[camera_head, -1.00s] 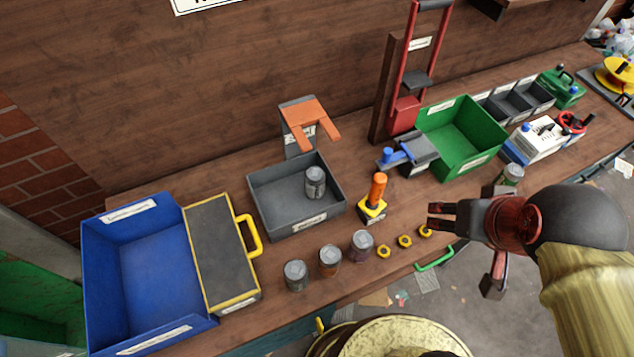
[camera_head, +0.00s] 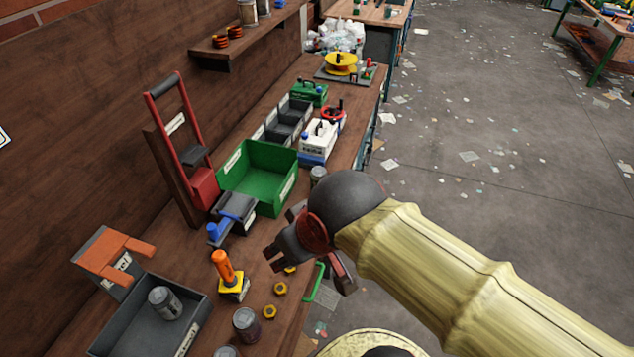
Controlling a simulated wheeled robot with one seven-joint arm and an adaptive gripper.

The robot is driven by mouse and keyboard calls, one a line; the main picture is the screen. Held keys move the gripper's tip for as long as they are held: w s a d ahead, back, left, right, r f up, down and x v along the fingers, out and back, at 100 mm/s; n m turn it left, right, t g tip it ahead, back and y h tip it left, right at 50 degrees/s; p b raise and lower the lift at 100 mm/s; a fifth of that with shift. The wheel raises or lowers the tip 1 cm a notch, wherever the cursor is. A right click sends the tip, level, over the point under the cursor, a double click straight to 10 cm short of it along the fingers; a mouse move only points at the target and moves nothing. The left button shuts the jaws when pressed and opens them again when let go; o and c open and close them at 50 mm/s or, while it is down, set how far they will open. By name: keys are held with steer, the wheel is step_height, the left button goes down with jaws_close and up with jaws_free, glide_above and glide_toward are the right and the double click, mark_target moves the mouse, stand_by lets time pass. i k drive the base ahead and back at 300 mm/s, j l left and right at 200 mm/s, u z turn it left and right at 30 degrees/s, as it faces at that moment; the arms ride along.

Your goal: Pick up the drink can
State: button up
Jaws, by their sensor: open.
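Several similar metal cans show, and I cannot tell which is the drink can. One can (camera_head: 165,303) stands in a grey tray (camera_head: 190,340) at the lower left. A reddish can (camera_head: 246,322) stands on the bench to the right of the tray, with another can (camera_head: 226,351) cut off by the bottom edge. One more can (camera_head: 318,174) stands right of the green bin, partly hidden behind my arm's dark wrist. My gripper (camera_head: 290,248) is open and empty over the bench's front edge, between that can and the yellow nuts.
A green bin (camera_head: 228,190), a blue-handled device (camera_head: 225,218) and an orange-handled tool (camera_head: 228,275) stand near my gripper. Yellow nuts (camera_head: 280,289) and a green handle (camera_head: 315,282) lie along the front edge. A white-and-blue machine (camera_head: 319,140) stands farther along. Open floor lies right.

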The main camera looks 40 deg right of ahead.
mark_target(319, 182)
steer(key=z, duration=0.75)
steer(key=i+l+z, duration=0.1)
steer(key=l+z, duration=0.15)
steer(key=z, duration=0.25)
steer(key=i+l+z, duration=0.2)
steer(key=z, duration=0.25)
